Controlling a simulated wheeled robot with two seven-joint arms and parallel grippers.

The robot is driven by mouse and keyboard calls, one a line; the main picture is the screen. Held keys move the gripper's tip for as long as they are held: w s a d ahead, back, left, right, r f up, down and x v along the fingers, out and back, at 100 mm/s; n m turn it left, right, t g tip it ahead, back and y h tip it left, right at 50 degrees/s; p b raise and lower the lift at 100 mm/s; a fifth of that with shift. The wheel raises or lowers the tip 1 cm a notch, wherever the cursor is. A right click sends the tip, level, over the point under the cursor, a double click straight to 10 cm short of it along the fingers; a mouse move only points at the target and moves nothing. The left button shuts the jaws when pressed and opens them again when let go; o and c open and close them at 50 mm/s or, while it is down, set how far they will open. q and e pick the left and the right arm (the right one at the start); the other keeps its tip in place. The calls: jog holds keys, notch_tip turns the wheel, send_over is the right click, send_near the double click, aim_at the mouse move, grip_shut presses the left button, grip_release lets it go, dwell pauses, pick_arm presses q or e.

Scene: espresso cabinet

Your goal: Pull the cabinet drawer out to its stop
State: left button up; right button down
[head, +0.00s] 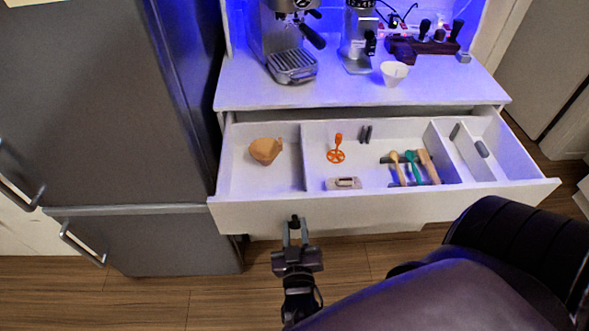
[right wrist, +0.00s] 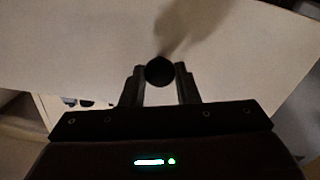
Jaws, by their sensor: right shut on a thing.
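The white cabinet drawer (head: 390,212) stands well open below the countertop, its inside in full view. In the right wrist view its white front (right wrist: 240,60) fills most of the picture. A small dark round knob (right wrist: 159,71) sticks out of the front; it also shows in the head view (head: 295,221). My right gripper (head: 295,234) is at the knob, left of the front's middle. In the right wrist view the fingers of this gripper (right wrist: 159,84) are on both sides of the knob, shut on it. My left gripper is not in view.
The drawer holds a tan pouch (head: 265,150), an orange whisk-like tool (head: 336,150), a small scale (head: 344,183) and several brushes and spoons. An espresso machine (head: 290,45), a grinder (head: 358,40) and a white cup (head: 394,73) stand on the countertop (head: 340,92). A dark fridge (head: 110,100) stands close on the left.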

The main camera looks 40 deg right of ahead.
jog(key=shift+s+a, duration=0.25)
jog(key=shift+s, duration=0.2)
jog(key=shift+f, duration=0.15)
jog(key=shift+a, duration=0.1)
jog(key=c, duration=1.5)
grip_release()
jog(key=o, duration=0.4)
jog(key=shift+s, duration=0.2)
